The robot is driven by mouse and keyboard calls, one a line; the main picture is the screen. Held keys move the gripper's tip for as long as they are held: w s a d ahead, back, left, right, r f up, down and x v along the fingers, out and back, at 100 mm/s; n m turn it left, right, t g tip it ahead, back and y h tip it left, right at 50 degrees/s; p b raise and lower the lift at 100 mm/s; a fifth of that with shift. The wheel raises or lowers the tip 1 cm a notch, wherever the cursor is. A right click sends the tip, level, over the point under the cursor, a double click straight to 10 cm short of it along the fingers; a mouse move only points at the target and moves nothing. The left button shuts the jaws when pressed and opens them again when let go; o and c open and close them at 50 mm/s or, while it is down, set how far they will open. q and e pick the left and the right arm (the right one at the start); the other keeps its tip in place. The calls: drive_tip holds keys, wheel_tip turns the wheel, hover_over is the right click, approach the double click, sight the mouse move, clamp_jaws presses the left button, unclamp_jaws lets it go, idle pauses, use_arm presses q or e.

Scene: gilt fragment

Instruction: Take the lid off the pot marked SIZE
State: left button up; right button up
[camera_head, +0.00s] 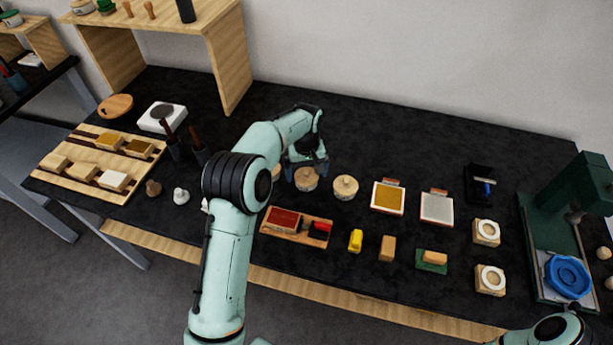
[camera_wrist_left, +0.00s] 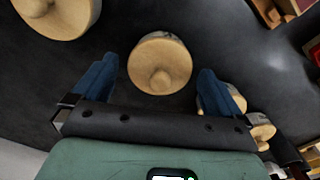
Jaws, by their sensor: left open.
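Small round pots with pale wooden knobbed lids stand on the black bench. In the head view one pot (camera_head: 306,179) is just in front of my left gripper (camera_head: 307,163), and another pot (camera_head: 345,187) stands to its right. A further pot (camera_head: 276,173) is partly hidden by my arm. In the left wrist view a lidded pot (camera_wrist_left: 160,64) sits between the spread blue fingers of my left gripper (camera_wrist_left: 156,72), with space on both sides. A second lidded pot (camera_wrist_left: 60,14) is at upper left. No SIZE marking is readable. My right gripper is out of view.
A red pad tray (camera_head: 284,220) lies in front of the pots. A yellow block (camera_head: 355,240) and a gold-coloured pad (camera_head: 388,197) are to the right. A green press (camera_head: 575,215) stands at far right. Bare black bench lies behind the pots.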

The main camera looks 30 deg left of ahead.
use_arm(q)
drive_tip(key=c, duration=1)
drive_tip(key=shift+r, duration=0.1)
